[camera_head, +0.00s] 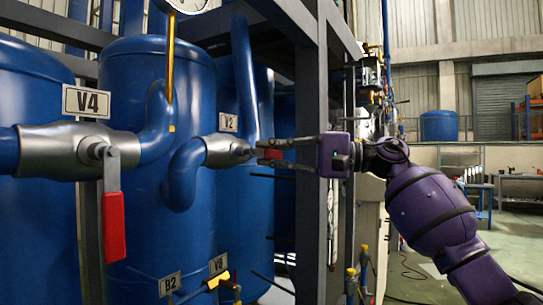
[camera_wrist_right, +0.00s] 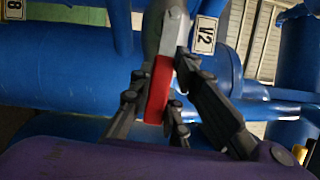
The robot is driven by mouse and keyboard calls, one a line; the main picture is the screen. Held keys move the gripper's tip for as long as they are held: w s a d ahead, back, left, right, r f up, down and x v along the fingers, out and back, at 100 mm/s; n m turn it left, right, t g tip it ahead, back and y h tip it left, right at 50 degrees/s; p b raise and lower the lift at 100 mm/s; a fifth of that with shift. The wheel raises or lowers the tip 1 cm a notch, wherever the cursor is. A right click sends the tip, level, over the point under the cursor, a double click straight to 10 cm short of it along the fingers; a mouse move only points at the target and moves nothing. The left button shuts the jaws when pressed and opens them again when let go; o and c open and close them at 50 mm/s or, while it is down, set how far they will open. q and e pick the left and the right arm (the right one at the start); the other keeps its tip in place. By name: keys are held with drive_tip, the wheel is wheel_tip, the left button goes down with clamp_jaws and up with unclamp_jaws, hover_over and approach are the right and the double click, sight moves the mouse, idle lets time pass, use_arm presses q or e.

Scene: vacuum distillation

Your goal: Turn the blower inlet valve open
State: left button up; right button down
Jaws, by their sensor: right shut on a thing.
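A grey valve body (camera_head: 222,150) on a blue pipe carries the label V2 (camera_head: 228,122). My right gripper (camera_head: 262,152) reaches it from the right, with its fingers at the valve's stem side. In the right wrist view the fingers (camera_wrist_right: 158,84) are shut on a red lever handle (camera_wrist_right: 158,92), one on each side. The handle joins the grey valve (camera_wrist_right: 165,28) beside the V2 label (camera_wrist_right: 205,36). No label reads blower inlet. My left gripper is out of view.
Another grey valve (camera_head: 70,150), labelled V4 (camera_head: 86,102), has a red handle (camera_head: 114,226) hanging down at the left. Blue tanks (camera_head: 150,240) stand behind the pipes. A dark frame post (camera_head: 312,230) rises close to my right gripper. A valve labelled V8 (camera_head: 218,264) sits lower down.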

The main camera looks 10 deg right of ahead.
idle(0.4)
drive_tip(key=c, duration=1.6)
unclamp_jaws()
drive_tip(key=shift+c, duration=0.2)
drive_tip(key=v, duration=1.2)
